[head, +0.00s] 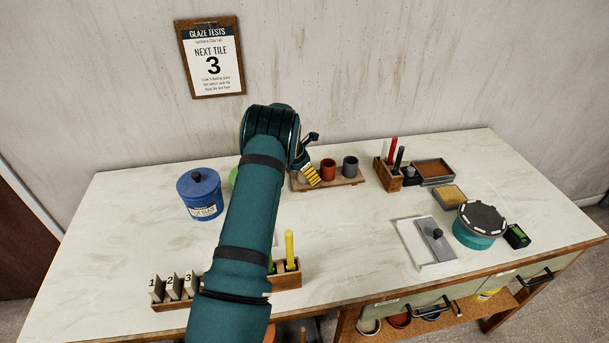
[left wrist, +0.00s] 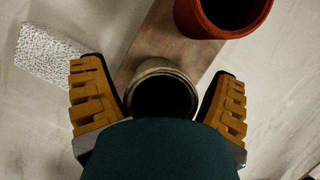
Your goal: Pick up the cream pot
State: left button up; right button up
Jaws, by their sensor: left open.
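The cream pot (left wrist: 163,92) stands on a wooden board (left wrist: 147,47) in the left wrist view, its dark open mouth facing the camera. Its near side is hidden by my own wrist. My left gripper (left wrist: 161,72) is open, with one yellow-padded finger on each side of the pot and a gap visible on both sides. My right gripper is not in view.
A red pot (head: 328,169) and a grey pot (head: 350,166) stand on the same board. The red pot (left wrist: 222,15) is close to the cream pot in the left wrist view. A white textured block (left wrist: 52,55) lies left. A blue lidded jar (head: 200,194) stands left of my arm.

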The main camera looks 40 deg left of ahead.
pick_arm(q)
jog(key=c, duration=1.3)
